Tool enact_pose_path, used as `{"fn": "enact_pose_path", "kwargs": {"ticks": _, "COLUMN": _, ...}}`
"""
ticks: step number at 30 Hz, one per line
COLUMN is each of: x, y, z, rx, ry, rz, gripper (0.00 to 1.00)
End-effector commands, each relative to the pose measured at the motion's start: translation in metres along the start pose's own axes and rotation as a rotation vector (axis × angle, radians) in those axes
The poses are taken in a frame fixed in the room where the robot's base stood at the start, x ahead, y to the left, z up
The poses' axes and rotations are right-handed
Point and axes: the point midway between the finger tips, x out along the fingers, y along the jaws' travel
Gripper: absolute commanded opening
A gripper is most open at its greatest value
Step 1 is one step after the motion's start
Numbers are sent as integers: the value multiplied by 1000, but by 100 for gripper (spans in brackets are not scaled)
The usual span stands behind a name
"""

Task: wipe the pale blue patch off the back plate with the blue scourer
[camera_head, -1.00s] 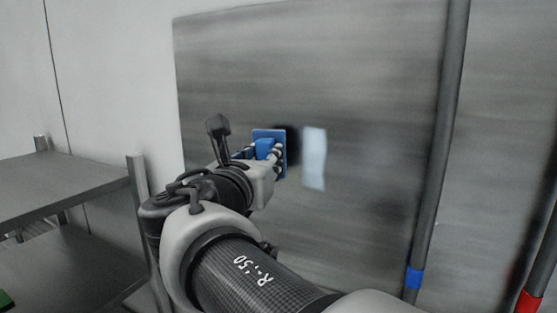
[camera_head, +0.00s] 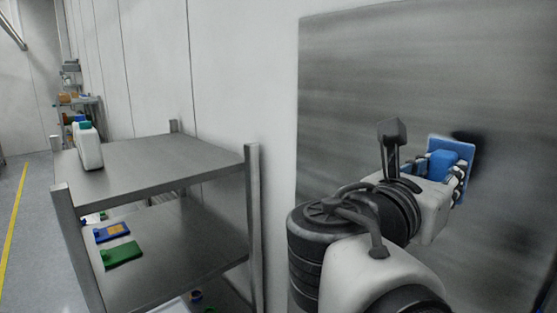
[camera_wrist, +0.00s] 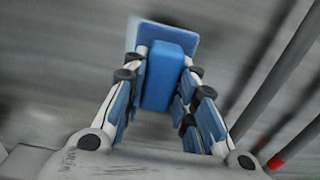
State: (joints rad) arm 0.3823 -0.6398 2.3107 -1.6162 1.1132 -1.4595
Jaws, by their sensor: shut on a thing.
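The blue scourer (camera_head: 450,146) is a flat blue pad with a thicker blue block as its grip. My gripper (camera_head: 450,172) is shut on that block, and the pad faces the grey metal back plate (camera_head: 360,80). A dark shadow lies on the plate beside the pad; I cannot tell whether the pad touches it. In the wrist view the scourer (camera_wrist: 168,68) sits between the fingers (camera_wrist: 160,85). The pale blue patch is out of the head view. A blurred pale strip shows at the pad's left edge in the wrist view; I cannot tell whether it is the patch.
A metal shelf rack (camera_head: 160,165) stands left of the plate. A white bottle (camera_head: 87,148) is on its top; a blue item (camera_head: 112,232) and a green item (camera_head: 122,254) lie on the lower shelf. Dark upright pipes (camera_wrist: 285,75) run at right in the wrist view.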

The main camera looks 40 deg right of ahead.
Motion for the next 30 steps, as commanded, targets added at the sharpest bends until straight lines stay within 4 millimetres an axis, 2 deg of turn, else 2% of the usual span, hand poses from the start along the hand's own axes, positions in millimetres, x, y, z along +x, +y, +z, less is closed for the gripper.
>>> {"fn": "enact_pose_path", "kwargs": {"ticks": 3, "x": -6, "y": 2, "z": 0, "rx": -1, "ry": 0, "rz": 4, "gripper": 0}}
{"fn": "enact_pose_path", "kwargs": {"ticks": 13, "x": -8, "y": 3, "z": 0, "rx": -1, "ry": 0, "rz": 8, "gripper": 0}}
{"fn": "enact_pose_path", "kwargs": {"ticks": 22, "x": -33, "y": 5, "z": 1, "rx": 0, "ry": 0, "rz": 13, "gripper": 0}}
{"fn": "enact_pose_path", "kwargs": {"ticks": 30, "x": -37, "y": 3, "z": 0, "rx": -1, "ry": 1, "rz": 6, "gripper": 0}}
